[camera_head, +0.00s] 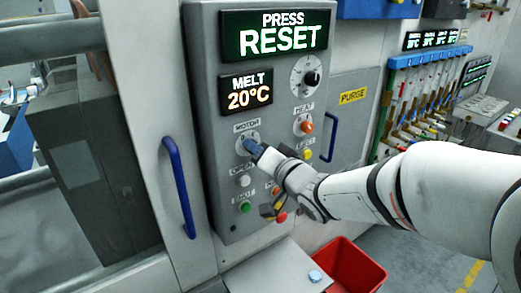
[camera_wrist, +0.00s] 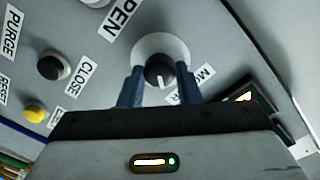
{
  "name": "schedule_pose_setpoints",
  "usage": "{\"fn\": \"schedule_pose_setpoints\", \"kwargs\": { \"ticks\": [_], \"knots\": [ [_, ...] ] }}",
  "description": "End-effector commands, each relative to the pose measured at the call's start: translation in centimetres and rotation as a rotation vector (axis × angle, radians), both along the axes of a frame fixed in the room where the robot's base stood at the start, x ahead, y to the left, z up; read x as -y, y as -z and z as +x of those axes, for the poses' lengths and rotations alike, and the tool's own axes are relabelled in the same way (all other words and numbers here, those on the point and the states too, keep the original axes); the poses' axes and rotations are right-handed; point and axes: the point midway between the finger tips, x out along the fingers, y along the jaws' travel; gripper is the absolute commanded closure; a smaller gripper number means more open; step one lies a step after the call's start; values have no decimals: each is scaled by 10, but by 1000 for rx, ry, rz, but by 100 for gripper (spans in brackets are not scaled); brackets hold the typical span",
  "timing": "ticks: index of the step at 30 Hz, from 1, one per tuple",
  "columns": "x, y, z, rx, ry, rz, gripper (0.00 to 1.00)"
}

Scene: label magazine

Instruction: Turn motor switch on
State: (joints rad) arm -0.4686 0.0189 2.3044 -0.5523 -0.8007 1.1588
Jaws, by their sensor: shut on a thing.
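The motor switch (camera_wrist: 160,68) is a black round knob with a white pointer line, set on a pale round plate. In the wrist view it sits between the two blue fingers of my gripper (camera_wrist: 160,76), which is shut on it. In the head view my gripper (camera_head: 251,146) reaches the panel just below the MOTOR label (camera_head: 247,126). There the fingers hide most of the knob, and only part of its pale plate (camera_head: 241,138) shows. The pointer line runs roughly toward the gripper in the wrist view.
The grey control panel (camera_head: 215,110) has a display (camera_head: 275,34) reading PRESS RESET and a MELT 20°C display (camera_head: 246,91). An orange HEAT control (camera_head: 306,127) and several buttons lie close by. Blue handles (camera_head: 178,187) flank the panel. A red bin (camera_head: 357,272) stands below.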

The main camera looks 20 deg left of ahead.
Motion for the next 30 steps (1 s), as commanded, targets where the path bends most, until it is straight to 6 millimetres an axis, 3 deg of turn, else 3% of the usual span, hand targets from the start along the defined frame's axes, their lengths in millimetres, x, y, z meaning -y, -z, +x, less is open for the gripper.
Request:
{"fn": "schedule_pose_setpoints", "kwargs": {
  "ticks": [7,8,15,23,30],
  "knots": [
    [-1,-3,0,5,-2,5,92],
    [-1,-3,0,5,-1,4,68],
    [0,-2,0,3,-1,2,48],
    [1,-1,-1,2,0,0,48],
    [20,0,-17,5,2,1,48]
  ]
}}
